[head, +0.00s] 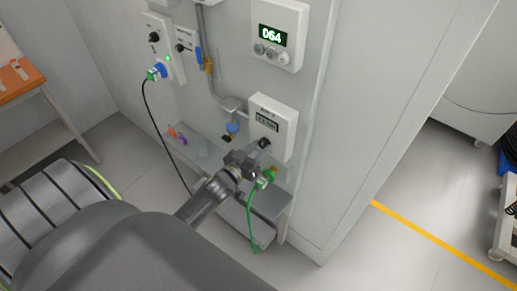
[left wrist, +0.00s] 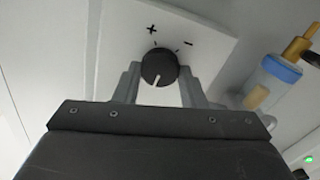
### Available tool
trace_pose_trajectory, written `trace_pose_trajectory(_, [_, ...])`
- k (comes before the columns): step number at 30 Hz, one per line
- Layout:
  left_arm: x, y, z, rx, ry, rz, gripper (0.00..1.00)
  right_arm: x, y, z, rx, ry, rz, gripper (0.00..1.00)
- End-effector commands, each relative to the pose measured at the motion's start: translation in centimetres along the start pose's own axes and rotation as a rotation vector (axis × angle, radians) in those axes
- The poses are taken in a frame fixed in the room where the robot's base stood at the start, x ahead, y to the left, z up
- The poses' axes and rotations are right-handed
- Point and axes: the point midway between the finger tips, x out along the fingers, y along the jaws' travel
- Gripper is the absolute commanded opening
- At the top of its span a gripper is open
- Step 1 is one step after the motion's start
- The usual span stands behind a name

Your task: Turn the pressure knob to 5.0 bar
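The pressure knob (left wrist: 159,68) is a round black knob with a white pointer line, on a pale panel with plus and minus marks. In the left wrist view the pointer faces down and slightly left. My left gripper (left wrist: 160,84) is open, with one finger on each side of the knob. I cannot tell whether the fingers touch it. In the head view the left gripper (head: 257,147) is at the lower edge of the white regulator box (head: 283,120) and largely hides the knob. The box's small display (head: 267,122) is too small to read surely. My right gripper is not in view.
A pipe with a blue-ringed fitting (head: 232,128) runs left of the box. A green hose (head: 251,218) hangs just below my gripper. A grey shelf (head: 268,203) lies beneath. Open floor is to the right.

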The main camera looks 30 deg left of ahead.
Motion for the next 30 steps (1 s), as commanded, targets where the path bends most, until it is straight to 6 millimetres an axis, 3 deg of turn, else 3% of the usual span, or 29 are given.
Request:
trace_pose_trajectory(1, [-0.01,0.0,0.0,0.0,0.0,0.0,0.3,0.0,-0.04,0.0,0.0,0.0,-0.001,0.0])
trace_pose_trajectory(5, [-0.02,0.0,0.0,0.0,0.0,0.0,0.14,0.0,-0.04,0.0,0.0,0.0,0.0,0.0])
trace_pose_trajectory(17, [-0.03,0.0,0.0,0.096,0.0,0.0,0.14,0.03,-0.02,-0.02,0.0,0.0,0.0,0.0])
trace_pose_trajectory(30, [-0.03,0.03,0.07,0.409,0.0,0.0,0.14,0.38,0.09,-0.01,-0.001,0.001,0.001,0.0])
